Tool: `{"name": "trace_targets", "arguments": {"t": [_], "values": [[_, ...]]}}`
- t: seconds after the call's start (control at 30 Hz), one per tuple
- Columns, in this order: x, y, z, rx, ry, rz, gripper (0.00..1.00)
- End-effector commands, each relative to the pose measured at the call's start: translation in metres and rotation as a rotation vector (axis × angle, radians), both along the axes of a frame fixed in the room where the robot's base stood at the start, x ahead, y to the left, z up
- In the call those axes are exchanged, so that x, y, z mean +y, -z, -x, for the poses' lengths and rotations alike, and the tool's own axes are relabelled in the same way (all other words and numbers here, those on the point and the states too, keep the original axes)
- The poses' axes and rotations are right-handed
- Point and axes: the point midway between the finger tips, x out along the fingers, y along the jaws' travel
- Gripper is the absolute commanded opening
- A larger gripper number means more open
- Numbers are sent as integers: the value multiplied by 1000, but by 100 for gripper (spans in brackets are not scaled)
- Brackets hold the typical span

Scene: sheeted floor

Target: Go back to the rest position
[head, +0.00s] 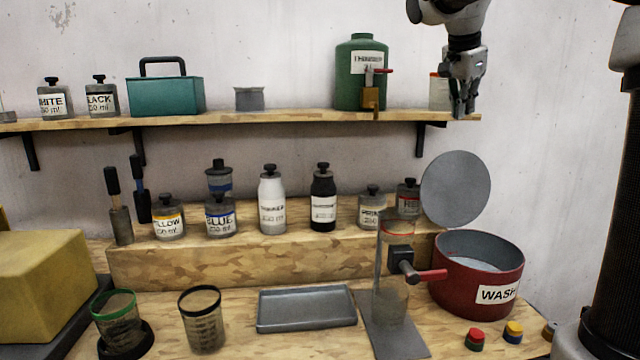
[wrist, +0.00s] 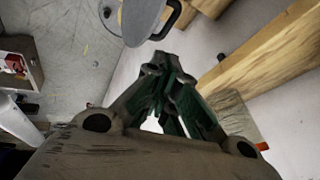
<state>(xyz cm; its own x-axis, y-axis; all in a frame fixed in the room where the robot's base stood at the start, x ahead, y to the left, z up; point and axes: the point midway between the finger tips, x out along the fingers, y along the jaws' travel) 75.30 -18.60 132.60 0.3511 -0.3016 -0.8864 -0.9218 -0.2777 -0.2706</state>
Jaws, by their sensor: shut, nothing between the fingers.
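My gripper (head: 463,112) hangs from above at the right end of the upper shelf in the head view, pointing down. Its fingers are shut with nothing between them. In the wrist view my gripper (wrist: 170,65) shows its fingers drawn together. It stands in front of a pale container with an orange-red rim (head: 438,92), which it partly covers. I cannot tell whether it touches the container or the shelf.
The upper shelf (head: 300,115) carries a green thinner tank (head: 350,92), a teal box (head: 165,96) and small jars. Below are labelled bottles on a wooden step (head: 270,262), a grey tray (head: 305,310) and a red wash pot (head: 465,285) with its round lid (head: 456,188) raised.

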Motion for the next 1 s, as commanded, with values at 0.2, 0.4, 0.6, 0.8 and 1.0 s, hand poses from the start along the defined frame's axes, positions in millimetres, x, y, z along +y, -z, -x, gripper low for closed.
{"name": "trace_targets", "arguments": {"t": [0.2, 0.4, 0.6, 0.8, 1.0], "values": [[18, 73, 31, 224, -585, 107, 0], [33, 154, 163, 315, -1166, 169, 0], [41, 209, 266, 268, -1307, 176, 0], [38, 209, 292, 207, -1278, 209, 0], [37, 205, 293, 195, -1271, 217, 0]]}}
